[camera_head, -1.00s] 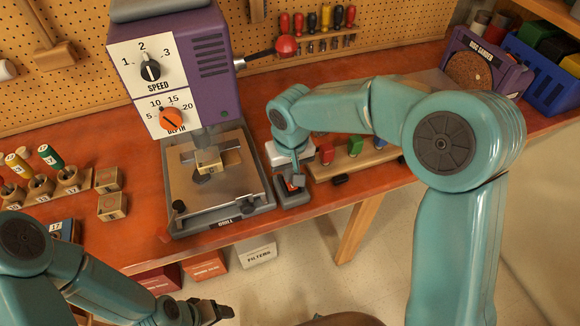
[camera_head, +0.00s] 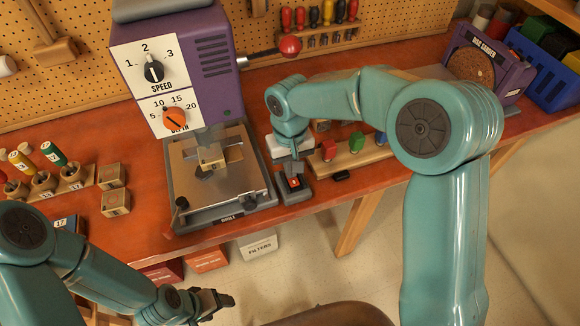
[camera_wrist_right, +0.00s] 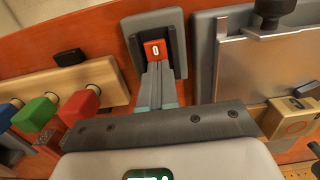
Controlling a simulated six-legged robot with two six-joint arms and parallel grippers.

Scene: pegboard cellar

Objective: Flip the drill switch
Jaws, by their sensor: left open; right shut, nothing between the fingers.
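The purple drill press (camera_head: 180,70) stands on the orange workbench, with a SPEED dial and a DEPTH dial on its front. Its grey switch box (camera_head: 293,188) sits just right of the drill base. The switch is a red rocker (camera_head: 294,182); in the right wrist view the red rocker (camera_wrist_right: 155,48) shows a white 0 on its face. My right gripper (camera_head: 294,168) is shut and empty, its fingertips just at the rocker's near edge in the right wrist view (camera_wrist_right: 157,68); I cannot tell whether they touch. My left gripper (camera_head: 224,300) is open and empty, in front of the bench.
A wooden rack with coloured blocks (camera_head: 352,158) stands right of the switch box. Wooden blocks (camera_head: 116,203) and a peg rack (camera_head: 75,188) lie left of the drill. A disc sander (camera_head: 485,65) and blue bin (camera_head: 545,75) are at the back right.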

